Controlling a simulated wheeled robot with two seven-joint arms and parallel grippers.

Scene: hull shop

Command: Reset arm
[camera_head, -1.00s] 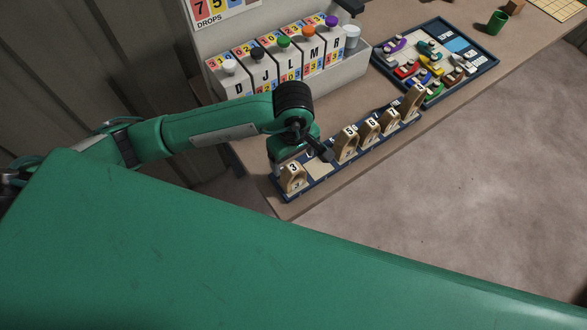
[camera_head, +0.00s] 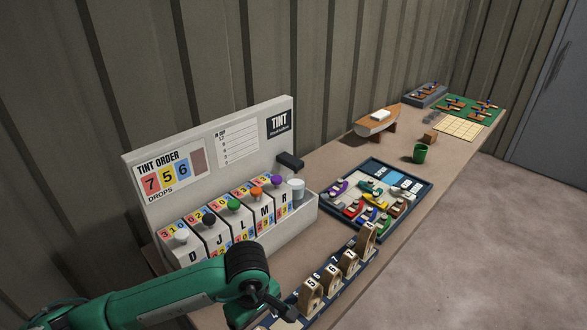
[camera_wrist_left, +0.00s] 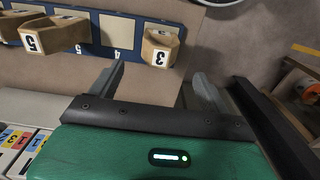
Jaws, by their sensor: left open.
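My left arm comes in from the lower left in the head view. Its gripper (camera_head: 277,300) points down near the numbered wooden pieces, partly hidden by its own wrist. In the left wrist view, the left gripper (camera_wrist_left: 157,82) is open, with its two dark fingers apart and nothing between them. Beyond the fingers lie a wooden piece marked 3 (camera_wrist_left: 160,47) and a blue rack (camera_wrist_left: 84,22) with an empty place marked 4. A piece marked 5 (camera_wrist_left: 50,35) is at the left. My right gripper is in neither view.
Floor at right is clear.

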